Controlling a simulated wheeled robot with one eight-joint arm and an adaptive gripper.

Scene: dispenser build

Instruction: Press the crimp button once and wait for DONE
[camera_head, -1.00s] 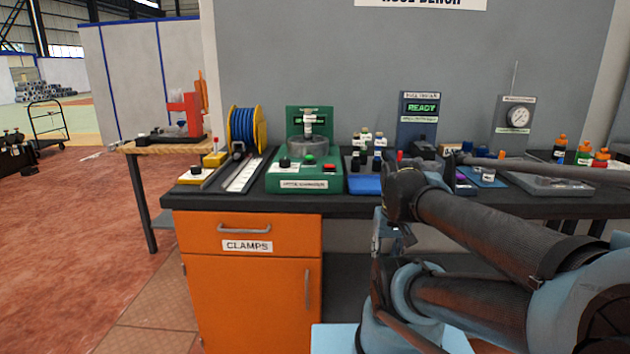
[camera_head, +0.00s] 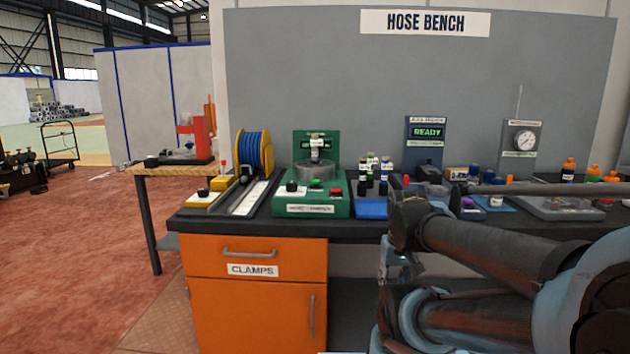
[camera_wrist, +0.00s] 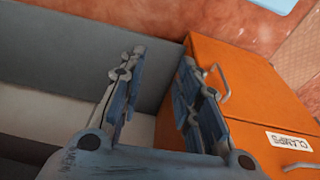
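A dark blue-grey unit (camera_head: 424,155) stands at the back of the bench in the head view. Its screen (camera_head: 428,132) reads READY in green; the label above it is too small to read surely. My arm covers part of the bench in front of it.
A green station (camera_head: 312,207) with black, green and red knobs stands on the bench (camera_head: 190,222), left of the blue-grey unit. A blue hose reel (camera_head: 254,152), small bottles (camera_head: 374,172) and a gauge (camera_head: 525,139) stand nearby. The orange CLAMPS cabinet (camera_head: 255,310) is close to my gripper.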

